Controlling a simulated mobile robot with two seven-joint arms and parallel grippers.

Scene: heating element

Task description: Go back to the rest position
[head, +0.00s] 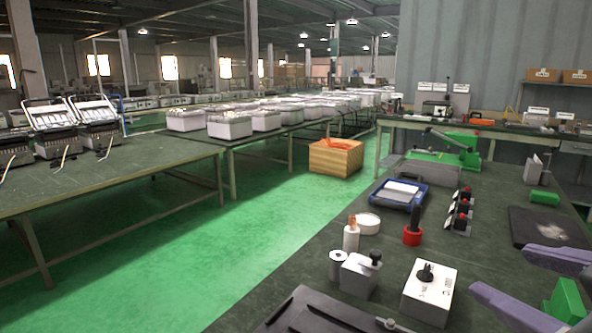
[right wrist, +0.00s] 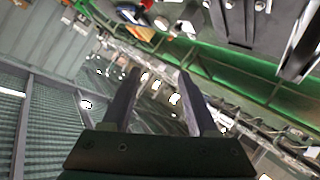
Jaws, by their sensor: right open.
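My right gripper (head: 503,272) reaches in from the lower right edge of the head view, over the near right part of the dark green worktable (head: 310,240). Its two purple-grey fingers are spread apart. The right wrist view also shows the right gripper (right wrist: 159,76) open, with nothing between its fingers but distant background with lights. A green piece (head: 565,303) shows beside the lower finger in the head view; I cannot tell whether they touch. My left gripper is not in view.
On the worktable stand a white box with a black knob (head: 430,290), a red-based black tool (head: 413,232), a blue tray (head: 398,194), a white bottle (head: 351,236) and a dark mat (head: 550,228). A wooden crate (head: 335,157) stands on the green floor in the aisle.

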